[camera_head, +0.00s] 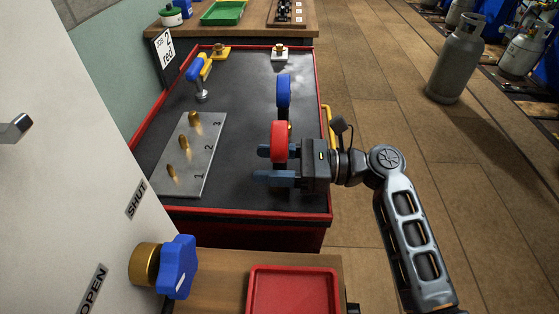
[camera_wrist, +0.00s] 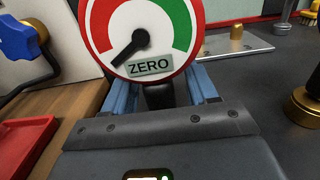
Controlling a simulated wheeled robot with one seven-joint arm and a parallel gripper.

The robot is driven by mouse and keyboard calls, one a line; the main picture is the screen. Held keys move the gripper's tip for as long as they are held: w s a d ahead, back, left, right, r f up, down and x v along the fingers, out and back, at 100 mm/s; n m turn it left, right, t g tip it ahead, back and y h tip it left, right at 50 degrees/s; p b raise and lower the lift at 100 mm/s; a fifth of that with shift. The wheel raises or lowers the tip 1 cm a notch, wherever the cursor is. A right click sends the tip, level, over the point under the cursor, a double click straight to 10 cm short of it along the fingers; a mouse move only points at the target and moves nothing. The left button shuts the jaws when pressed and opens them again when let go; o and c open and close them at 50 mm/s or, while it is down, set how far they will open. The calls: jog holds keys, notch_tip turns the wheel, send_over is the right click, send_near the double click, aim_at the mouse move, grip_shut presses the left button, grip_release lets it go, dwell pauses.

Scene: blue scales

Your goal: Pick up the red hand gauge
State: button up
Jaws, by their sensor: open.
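The red hand gauge (camera_head: 279,141) stands upright on the dark top of the red-edged cart, seen nearly edge-on in the head view. In the wrist view the gauge (camera_wrist: 150,32) shows its round white face with a red rim, a red and green band, a black needle and a ZERO label. My gripper (camera_head: 263,165) is open at the gauge. In the wrist view its blue fingers (camera_wrist: 162,88) stand on either side of the gauge's dark stem, with gaps visible. The gauge's foot is hidden.
A blue gauge (camera_head: 283,90) stands just behind the red one. A numbered metal plate (camera_head: 205,160) with brass pegs lies left on the cart. A blue-handled tool (camera_head: 199,75) stands behind it. A red tray (camera_head: 293,293) and blue valve knob (camera_head: 179,267) are in front.

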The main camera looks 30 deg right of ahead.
jog(key=shift+c, duration=0.4)
grip_shut()
